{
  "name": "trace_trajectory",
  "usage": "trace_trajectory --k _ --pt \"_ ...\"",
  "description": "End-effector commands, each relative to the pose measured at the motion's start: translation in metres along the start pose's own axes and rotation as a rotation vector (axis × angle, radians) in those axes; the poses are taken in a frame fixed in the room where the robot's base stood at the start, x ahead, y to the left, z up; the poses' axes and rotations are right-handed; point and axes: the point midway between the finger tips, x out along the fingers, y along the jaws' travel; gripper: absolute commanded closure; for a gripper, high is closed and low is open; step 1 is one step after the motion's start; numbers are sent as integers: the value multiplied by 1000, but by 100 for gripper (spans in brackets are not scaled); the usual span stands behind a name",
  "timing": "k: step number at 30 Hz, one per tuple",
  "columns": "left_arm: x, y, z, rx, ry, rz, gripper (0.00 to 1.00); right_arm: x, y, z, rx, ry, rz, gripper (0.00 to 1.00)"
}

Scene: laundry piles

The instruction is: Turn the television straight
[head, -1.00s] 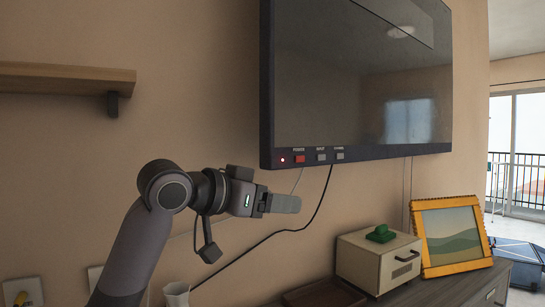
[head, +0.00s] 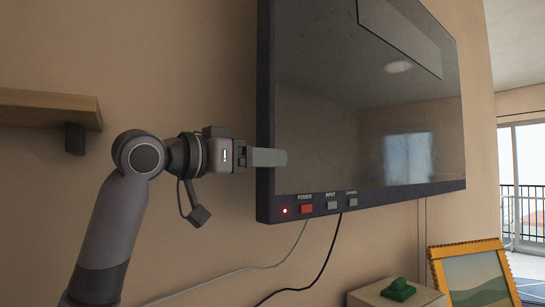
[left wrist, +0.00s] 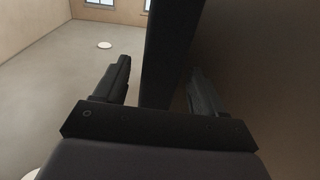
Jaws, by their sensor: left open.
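The television (head: 330,130) is a dark flat panel on the wall, with a red light and several buttons along its lower bezel. Its bottom edge rises toward the right in the head view; I cannot tell how much of this is perspective. My left gripper (head: 268,157) is at the left edge of the television, one finger showing in front of the screen. In the left wrist view the gripper (left wrist: 158,92) is open, its fingers on either side of the television's dark edge (left wrist: 165,45). I cannot tell whether they touch it. My right gripper is not in view.
A wooden shelf (head: 45,109) is on the wall at left. Two cables hang below the television. A cream box (head: 385,297) with a green object (head: 398,289) and a yellow picture frame (head: 438,272) stand below right. A railed glass door (head: 525,175) is beyond.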

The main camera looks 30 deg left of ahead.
Motion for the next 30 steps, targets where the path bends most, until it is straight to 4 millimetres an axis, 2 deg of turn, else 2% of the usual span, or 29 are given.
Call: trace_trajectory --k 3,6,17,21,23,24,27,30 --pt "18 0 -1 -2 -2 1 30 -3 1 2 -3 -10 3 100" --pt "28 0 -1 -1 -1 0 30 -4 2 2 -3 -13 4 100" --pt "34 0 0 1 0 -1 30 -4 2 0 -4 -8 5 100" --pt "34 0 0 1 0 -1 75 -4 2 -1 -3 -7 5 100" --pt "34 0 0 1 0 -1 95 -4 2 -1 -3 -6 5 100" --pt "34 0 0 1 0 -1 100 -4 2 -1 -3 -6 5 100" --pt "34 -4 -1 -1 -2 -1 100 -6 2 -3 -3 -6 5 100" --pt "35 -21 -3 -3 -8 -4 100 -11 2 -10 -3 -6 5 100"
